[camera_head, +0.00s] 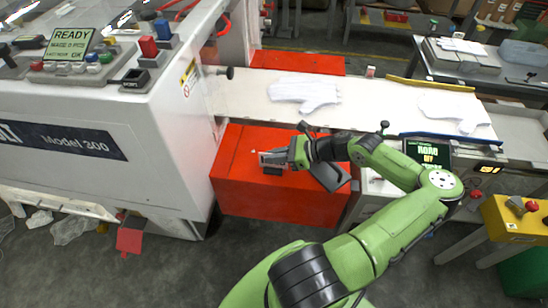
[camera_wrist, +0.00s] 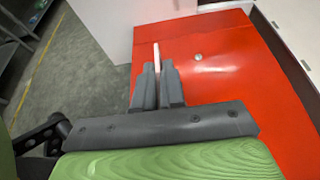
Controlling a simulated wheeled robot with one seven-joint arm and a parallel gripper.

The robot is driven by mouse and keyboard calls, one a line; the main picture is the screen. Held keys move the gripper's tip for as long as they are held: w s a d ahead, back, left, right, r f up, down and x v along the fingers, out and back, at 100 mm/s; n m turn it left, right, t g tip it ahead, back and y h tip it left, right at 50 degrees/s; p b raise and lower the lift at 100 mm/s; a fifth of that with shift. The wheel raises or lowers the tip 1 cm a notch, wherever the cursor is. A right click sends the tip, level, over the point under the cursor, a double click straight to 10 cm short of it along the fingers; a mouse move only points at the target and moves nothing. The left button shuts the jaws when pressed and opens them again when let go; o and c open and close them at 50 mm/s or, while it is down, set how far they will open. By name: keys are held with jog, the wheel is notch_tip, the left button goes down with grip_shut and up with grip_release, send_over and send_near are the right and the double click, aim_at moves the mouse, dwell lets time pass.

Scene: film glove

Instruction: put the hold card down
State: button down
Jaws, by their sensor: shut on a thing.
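My gripper (camera_head: 272,159) is over the red cabinet (camera_head: 240,195) in the head view. In the wrist view my gripper (camera_wrist: 157,72) has its two dark fingers close together, shut on a thin pale card (camera_wrist: 156,52). I take this for the hold card; it shows edge-on, its tip reaching past the fingertips. Its face and any print are hidden. The red top (camera_wrist: 205,75) lies beyond the fingers in the wrist view; I cannot tell whether the card touches it. In the head view the card is too small to make out clearly.
A white machine (camera_head: 90,150) with a button panel stands at the left. A pale conveyor (camera_head: 360,100) with white gloves (camera_head: 303,91) runs behind the red cabinet. A yellow box (camera_head: 515,215) stands at the right.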

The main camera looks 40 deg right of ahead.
jog(key=c, duration=1.2)
grip_release()
jog(key=shift+r, duration=0.15)
jog(key=p+v, duration=0.2)
jog(key=v, duration=1)
jog(key=w+a+r+n+g+h, duration=0.1)
jog(key=a+r+n+g+h, duration=0.1)
jog(key=a+n+g, duration=0.5)
jog(key=w+a+r+n+g+h, duration=0.25)
jog(key=a+n+g, duration=0.25)
jog(key=a+n, duration=0.25)
jog(key=s+a+r+n+t+h, duration=0.1)
jog(key=s+a+r+n+t, duration=0.1)
jog(key=s+a+r+n, duration=0.1)
jog(key=s+a+r+n+t+h, duration=0.1)
jog(key=s+a+r+n+t, duration=0.1)
jog(key=s+a+r+n, duration=0.2)
jog(key=s+a+r+n+t+h, duration=0.1)
jog(key=s+a+r+n+t, duration=0.2)
jog(key=a+r+n, duration=0.4)
jog(key=shift+s+a+r+h, duration=0.1)
jog(key=shift+a+r+h, duration=0.1)
jog(key=shift+a+r, duration=0.25)
jog(key=shift+s+a+r+h, duration=0.15)
jog(key=shift+a+r, duration=0.1)
jog(key=shift+r, duration=0.4)
